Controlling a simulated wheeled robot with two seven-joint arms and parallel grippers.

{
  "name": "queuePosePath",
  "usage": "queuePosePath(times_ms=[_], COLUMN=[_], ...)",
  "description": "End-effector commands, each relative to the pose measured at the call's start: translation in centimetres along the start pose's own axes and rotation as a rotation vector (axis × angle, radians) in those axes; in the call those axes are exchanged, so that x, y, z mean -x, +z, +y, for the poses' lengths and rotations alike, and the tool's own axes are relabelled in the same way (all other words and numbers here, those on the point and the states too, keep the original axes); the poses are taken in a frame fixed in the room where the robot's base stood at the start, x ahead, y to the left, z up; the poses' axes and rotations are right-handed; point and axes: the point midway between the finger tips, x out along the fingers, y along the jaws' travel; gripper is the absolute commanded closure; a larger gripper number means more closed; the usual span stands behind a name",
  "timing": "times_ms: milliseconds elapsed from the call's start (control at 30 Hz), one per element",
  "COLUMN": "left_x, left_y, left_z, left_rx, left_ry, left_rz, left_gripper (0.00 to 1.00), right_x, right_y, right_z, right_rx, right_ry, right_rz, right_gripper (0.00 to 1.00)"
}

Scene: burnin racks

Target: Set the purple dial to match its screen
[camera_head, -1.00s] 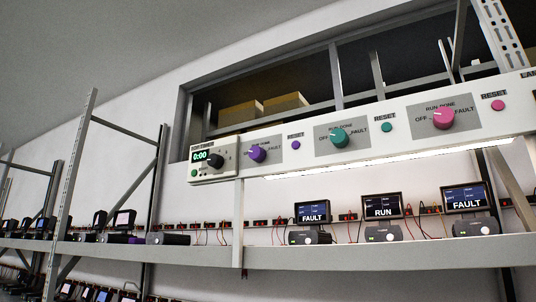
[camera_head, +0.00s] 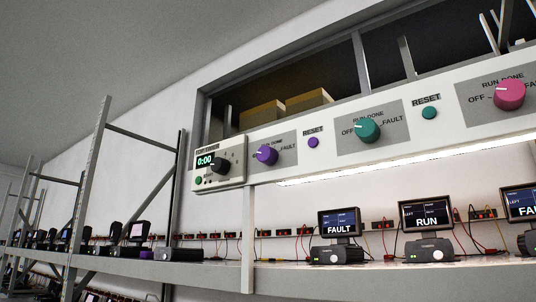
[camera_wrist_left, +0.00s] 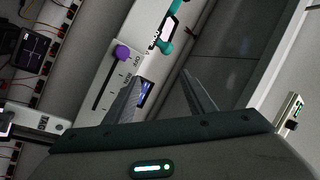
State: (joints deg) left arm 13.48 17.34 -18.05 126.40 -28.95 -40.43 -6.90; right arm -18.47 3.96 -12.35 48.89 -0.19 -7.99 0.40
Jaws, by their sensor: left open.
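The purple dial (camera_head: 266,155) is on the white overhead panel, right of the timer box, with FAULT printed to its right. Its pale mark seems to point left; the exact setting is too small to tell. Below the panel, the leftmost screen (camera_head: 339,222) reads FAULT and the middle screen (camera_head: 426,214) reads RUN. Which belongs to the purple dial is not marked. In the left wrist view, my left gripper (camera_wrist_left: 162,78) is open and empty, with a purple knob (camera_wrist_left: 122,52) on a white panel beyond its fingers. My right gripper is not in view.
The timer box (camera_head: 218,163) reads 0:00 and sticks out beside the purple dial. A purple button (camera_head: 313,142), a teal dial (camera_head: 367,130) and a pink dial (camera_head: 509,94) follow along the panel. The shelf (camera_head: 330,275) below holds screens, devices and wires.

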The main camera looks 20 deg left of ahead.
Motion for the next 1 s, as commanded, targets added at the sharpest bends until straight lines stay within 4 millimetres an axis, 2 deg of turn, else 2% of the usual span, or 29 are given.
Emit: queuePosePath(times_ms=[33,267,467,567,700,900,1000], left_x=[-0.5,-2.4,-4.1,-4.8,-5.4,-4.7,-3.9], left_y=[-1.1,-5.5,-10.3,-13.8,-20.3,-29.3,-33.2], left_z=[-1.0,-4.1,-7.2,-9.3,-12.8,-16.8,-18.2], left_rx=[-0.016,-0.099,-0.197,-0.272,-0.423,-0.688,-0.833], left_ry=[-0.020,-0.099,-0.185,-0.245,-0.358,-0.522,-0.599], left_rz=[0.027,0.154,0.293,0.387,0.563,0.810,0.920], left_gripper=[0.50,0.50,0.50,0.50,0.50,0.50,0.50], right_x=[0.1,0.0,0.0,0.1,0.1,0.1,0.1], right_y=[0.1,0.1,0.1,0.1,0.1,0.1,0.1], right_z=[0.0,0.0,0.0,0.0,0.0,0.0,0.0], right_rx=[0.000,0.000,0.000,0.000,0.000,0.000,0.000], right_ry=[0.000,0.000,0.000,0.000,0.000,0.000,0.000], right_rz=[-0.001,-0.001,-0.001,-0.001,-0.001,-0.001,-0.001], right_gripper=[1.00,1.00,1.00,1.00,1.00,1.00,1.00])
